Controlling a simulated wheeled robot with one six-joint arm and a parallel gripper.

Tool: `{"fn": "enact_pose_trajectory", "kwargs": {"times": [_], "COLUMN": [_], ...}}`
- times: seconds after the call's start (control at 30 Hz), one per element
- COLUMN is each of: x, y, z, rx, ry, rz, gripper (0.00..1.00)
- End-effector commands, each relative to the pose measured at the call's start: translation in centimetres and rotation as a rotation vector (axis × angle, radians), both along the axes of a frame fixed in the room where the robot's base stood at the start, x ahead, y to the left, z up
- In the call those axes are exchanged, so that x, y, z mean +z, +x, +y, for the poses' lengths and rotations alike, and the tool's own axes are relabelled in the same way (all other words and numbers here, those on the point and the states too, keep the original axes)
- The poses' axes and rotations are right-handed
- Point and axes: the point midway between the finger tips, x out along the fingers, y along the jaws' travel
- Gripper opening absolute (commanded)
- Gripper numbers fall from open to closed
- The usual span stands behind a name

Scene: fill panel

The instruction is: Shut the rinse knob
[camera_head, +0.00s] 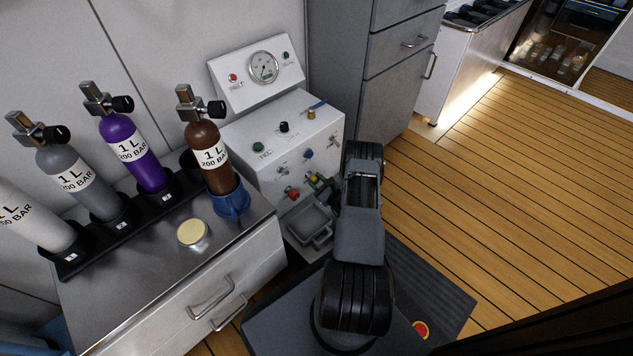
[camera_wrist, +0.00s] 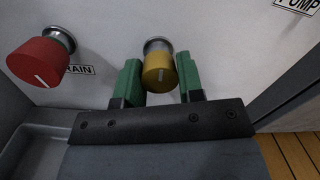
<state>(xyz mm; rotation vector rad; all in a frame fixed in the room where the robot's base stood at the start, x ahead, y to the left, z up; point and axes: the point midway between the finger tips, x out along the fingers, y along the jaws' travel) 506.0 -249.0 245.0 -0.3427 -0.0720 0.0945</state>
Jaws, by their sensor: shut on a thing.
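A yellow knob (camera_wrist: 158,72) with a white pointer line stands out from the white panel front (camera_wrist: 205,30). In the wrist view my gripper (camera_wrist: 159,78) has its two green fingers on either side of this knob, shut on it. The pointer line looks close to upright in that view. No label for the yellow knob shows, so I cannot read whether it is the rinse knob. In the head view my gripper (camera_head: 317,181) is at the lower front of the white fill panel (camera_head: 268,130), with the knob mostly hidden by fingers and arm.
A red knob (camera_wrist: 38,62) labelled "DRAIN" sits left of my gripper, close by. A grey tray (camera_head: 308,222) juts out below. A "PUMP" label is at upper right. A counter with several gas bottles stands left; wooden floor (camera_head: 470,190) is clear at right.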

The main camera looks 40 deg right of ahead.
Motion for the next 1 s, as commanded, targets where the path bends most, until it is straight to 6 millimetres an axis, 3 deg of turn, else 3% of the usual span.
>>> {"fn": "enact_pose_trajectory", "kwargs": {"times": [0.8,0.83,1.0], "x": [-0.13,-0.12,-0.08], "y": [-0.14,-0.14,-0.04], "z": [-0.16,-0.17,0.01], "rx": [-0.007,-0.007,-0.002], "ry": [0.1,0.1,0.099], "rz": [0.017,0.017,0.016], "gripper": [0.11,0.38,0.54]}}
